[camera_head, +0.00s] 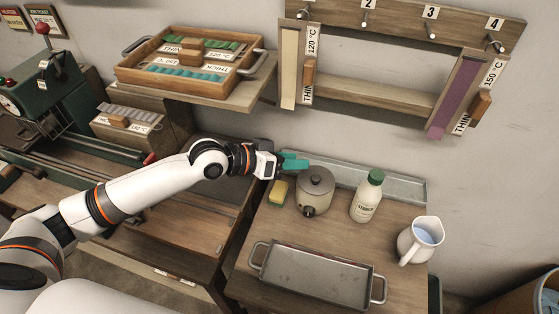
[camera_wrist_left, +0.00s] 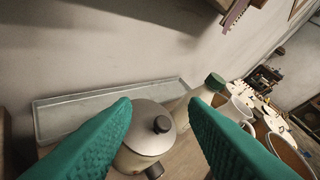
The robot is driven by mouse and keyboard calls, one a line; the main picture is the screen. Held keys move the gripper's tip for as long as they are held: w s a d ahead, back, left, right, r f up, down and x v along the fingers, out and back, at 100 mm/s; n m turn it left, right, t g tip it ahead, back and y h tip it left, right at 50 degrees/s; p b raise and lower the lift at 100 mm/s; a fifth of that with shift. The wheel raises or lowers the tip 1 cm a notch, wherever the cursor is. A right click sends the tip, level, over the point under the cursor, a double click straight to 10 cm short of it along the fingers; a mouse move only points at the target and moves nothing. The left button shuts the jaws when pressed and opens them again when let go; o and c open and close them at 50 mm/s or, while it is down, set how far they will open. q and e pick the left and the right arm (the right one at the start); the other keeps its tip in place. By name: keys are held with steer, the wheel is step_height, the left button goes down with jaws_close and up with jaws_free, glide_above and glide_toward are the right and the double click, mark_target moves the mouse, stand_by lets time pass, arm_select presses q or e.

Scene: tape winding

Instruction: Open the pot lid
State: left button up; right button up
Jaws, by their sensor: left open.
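The pot (camera_head: 313,199) is a cream, round pot with a grey lid (camera_head: 316,181) seated on top and a dark knob. It stands on the right-hand wooden table. In the left wrist view the lid (camera_wrist_left: 148,118) and its black knob (camera_wrist_left: 162,124) show between the green fingers, farther off. My left gripper (camera_head: 294,162) has green fingers and is just left of and above the lid, apart from it. My left gripper (camera_wrist_left: 162,125) is open and empty. My right gripper is in neither view.
A yellow sponge (camera_head: 279,191) lies left of the pot. A green-capped bottle (camera_head: 366,201) and a white jug (camera_head: 420,241) stand to the right. A metal tray (camera_head: 315,276) lies in front. A shallow grey tray (camera_head: 400,188) runs along the wall behind.

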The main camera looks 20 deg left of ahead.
arm_select(q)
steer(key=shift+v, duration=1.9)
